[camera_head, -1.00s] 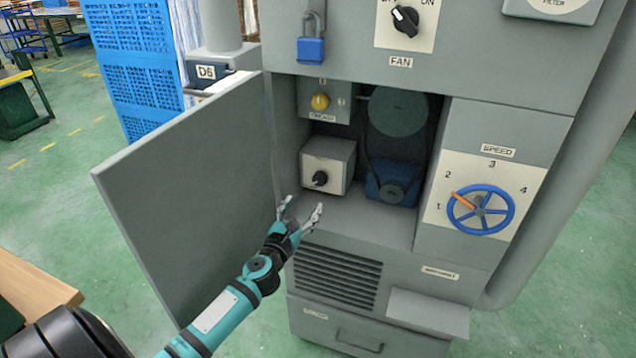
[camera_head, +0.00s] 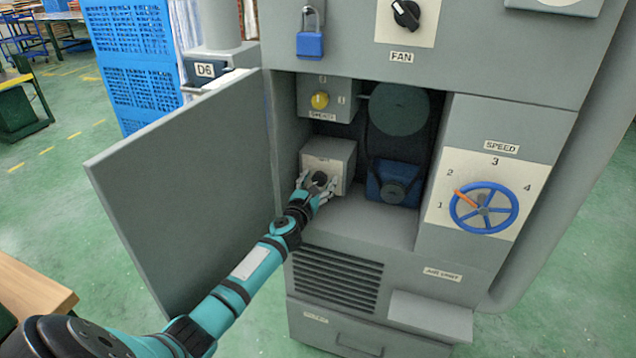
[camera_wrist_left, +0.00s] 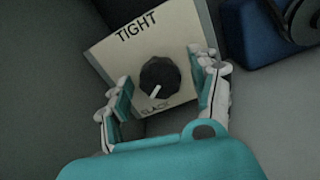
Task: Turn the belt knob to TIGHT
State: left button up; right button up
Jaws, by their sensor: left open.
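The belt knob (camera_head: 319,178) is a round black knob on a light plate on the front of a small grey box (camera_head: 341,152) inside the open cabinet. In the left wrist view the knob (camera_wrist_left: 160,78) has a white pointer aimed down toward the SLACK label; the TIGHT label (camera_wrist_left: 136,27) is at the plate's upper edge. My left gripper (camera_head: 318,187) is open at the box front. Its fingers (camera_wrist_left: 163,90) stand on both sides of the knob, with gaps between them and it. My right gripper is not in view.
The cabinet door (camera_head: 190,190) stands open on the left. The blue speed handwheel (camera_head: 484,208) is farther right.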

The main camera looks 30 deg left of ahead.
pick_arm(q)
jog(key=c, duration=1.1)
jog(key=shift+c, duration=0.2)
